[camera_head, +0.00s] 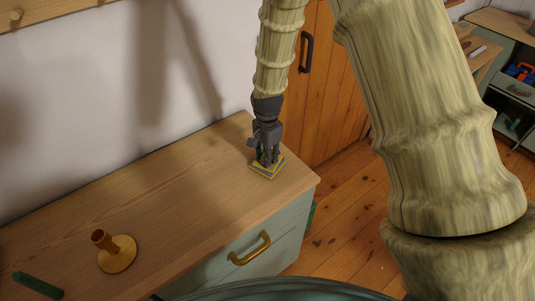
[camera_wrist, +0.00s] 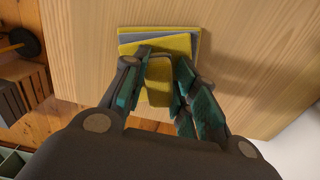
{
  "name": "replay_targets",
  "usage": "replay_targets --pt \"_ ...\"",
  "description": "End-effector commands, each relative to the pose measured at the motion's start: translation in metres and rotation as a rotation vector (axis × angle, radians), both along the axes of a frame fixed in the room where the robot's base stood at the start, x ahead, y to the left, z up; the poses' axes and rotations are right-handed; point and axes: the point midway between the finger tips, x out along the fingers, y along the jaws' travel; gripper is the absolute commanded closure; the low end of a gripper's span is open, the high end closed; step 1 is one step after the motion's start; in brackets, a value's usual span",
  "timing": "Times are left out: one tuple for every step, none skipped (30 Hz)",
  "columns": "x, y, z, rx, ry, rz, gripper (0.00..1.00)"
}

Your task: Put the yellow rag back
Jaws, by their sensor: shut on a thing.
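My gripper (camera_head: 267,155) points down at the right end of a wooden dresser top (camera_head: 190,180). It is shut on a yellow rag (camera_wrist: 158,82), which shows between the fingers in the wrist view. Under and beyond the fingertips lies a small flat stack of folded cloths (camera_head: 267,172), yellow and grey-blue, near the dresser's corner. In the wrist view, the stack's yellow and grey layers (camera_wrist: 193,42) lie slightly turned against each other. The fingers hide part of the rag, and I cannot tell whether it touches the stack.
A brass candlestick-like holder (camera_head: 118,254) and a green bar (camera_head: 38,285) stand and lie at the left of the dresser top. The dresser has a brass drawer handle (camera_head: 250,248). A white wall is behind. The middle of the top is clear.

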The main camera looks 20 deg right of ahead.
Motion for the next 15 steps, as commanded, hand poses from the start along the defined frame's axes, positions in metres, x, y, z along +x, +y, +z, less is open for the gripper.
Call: replay_targets --pt "0.0000 -0.0001 -0.0003 0.000 0.000 0.000 0.66" --pt "0.0000 -0.0001 -0.0002 0.000 0.000 0.000 0.61" --pt "-0.0001 -0.0001 -0.0002 0.000 0.000 0.000 0.53" --pt "-0.0001 -0.0001 -0.0002 0.000 0.000 0.000 0.50" --pt "-0.0001 -0.0001 -0.0002 0.000 0.000 0.000 0.50" --pt "-0.0001 -0.0001 -0.0002 0.000 0.000 0.000 0.50" --pt "-0.0001 -0.0001 -0.0002 0.000 0.000 0.000 0.50" --pt "-0.0001 -0.0001 -0.0002 0.000 0.000 0.000 0.50" --pt "-0.0001 -0.0001 -0.0002 0.000 0.000 0.000 0.50" --pt "-0.0001 -0.0001 -0.0002 0.000 0.000 0.000 0.50" --pt "-0.0001 -0.0001 -0.0002 0.000 0.000 0.000 0.50" --pt "-0.0001 -0.0001 -0.0001 0.000 0.000 0.000 0.50" --pt "-0.0001 -0.0001 0.0003 0.000 0.000 0.000 0.50" --pt "0.0001 -0.0002 0.0011 0.000 0.000 0.000 0.50" --pt "0.0002 -0.0002 0.0028 0.000 -0.001 0.000 0.50"
